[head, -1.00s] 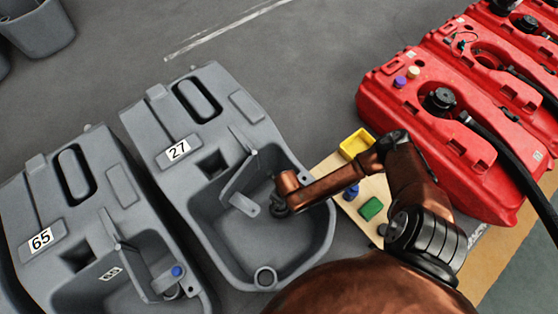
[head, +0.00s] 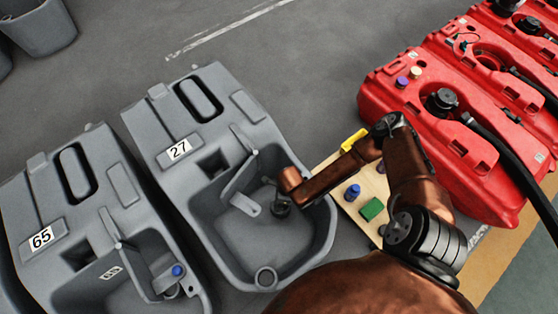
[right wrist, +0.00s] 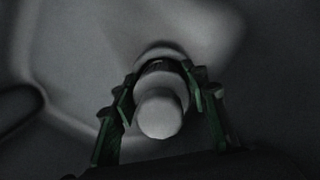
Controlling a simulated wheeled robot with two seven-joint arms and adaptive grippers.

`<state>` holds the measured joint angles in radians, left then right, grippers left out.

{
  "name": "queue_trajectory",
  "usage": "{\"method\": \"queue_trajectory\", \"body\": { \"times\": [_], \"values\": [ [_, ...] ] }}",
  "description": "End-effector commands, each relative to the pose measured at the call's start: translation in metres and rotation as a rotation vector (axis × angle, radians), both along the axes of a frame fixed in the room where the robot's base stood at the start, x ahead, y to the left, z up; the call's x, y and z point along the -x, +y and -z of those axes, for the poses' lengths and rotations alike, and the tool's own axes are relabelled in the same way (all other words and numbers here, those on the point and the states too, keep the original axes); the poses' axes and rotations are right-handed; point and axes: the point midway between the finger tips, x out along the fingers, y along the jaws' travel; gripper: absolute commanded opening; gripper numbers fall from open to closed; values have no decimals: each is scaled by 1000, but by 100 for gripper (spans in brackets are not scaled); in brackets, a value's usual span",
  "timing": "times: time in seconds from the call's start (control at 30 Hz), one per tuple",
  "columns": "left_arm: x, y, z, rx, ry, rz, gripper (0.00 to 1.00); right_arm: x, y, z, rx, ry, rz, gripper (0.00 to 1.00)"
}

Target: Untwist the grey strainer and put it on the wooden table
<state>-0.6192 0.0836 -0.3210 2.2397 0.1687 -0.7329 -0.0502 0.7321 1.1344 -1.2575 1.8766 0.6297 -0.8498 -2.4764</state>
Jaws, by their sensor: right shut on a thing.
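The grey strainer (right wrist: 160,110) is a pale cylinder with a rounded end in the right wrist view, inside the basin of grey tank 27 (head: 215,205). My right gripper (right wrist: 163,98) has its fingers on both sides of the strainer and is shut on it. In the head view the right gripper (head: 280,207) reaches down into the basin, and the strainer is mostly hidden beneath it. The wooden table (head: 372,228) is right of the tank, partly covered by my right arm. My left gripper is not in view.
On the table are a blue item (head: 352,192), a green block (head: 371,209) and a yellow tray (head: 353,139). Grey tank 65 (head: 90,180) stands left. Red tanks (head: 440,120) with black hoses stand right. A hinged arm (head: 239,176) lies in the basin near my gripper.

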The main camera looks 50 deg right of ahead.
Motion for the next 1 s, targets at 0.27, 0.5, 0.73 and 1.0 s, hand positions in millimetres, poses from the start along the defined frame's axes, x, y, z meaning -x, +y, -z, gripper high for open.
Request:
{"method": "queue_trajectory", "body": {
  "times": [0.27,0.5,0.73,1.0],
  "values": [
    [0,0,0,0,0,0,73,0,0,0,-1,-1,-17,12],
    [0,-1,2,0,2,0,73,1,1,0,-2,1,-94,12],
    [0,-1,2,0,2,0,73,1,1,0,-1,0,-94,53],
    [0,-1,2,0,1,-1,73,0,1,0,-1,-1,-93,62]
  ]
}}
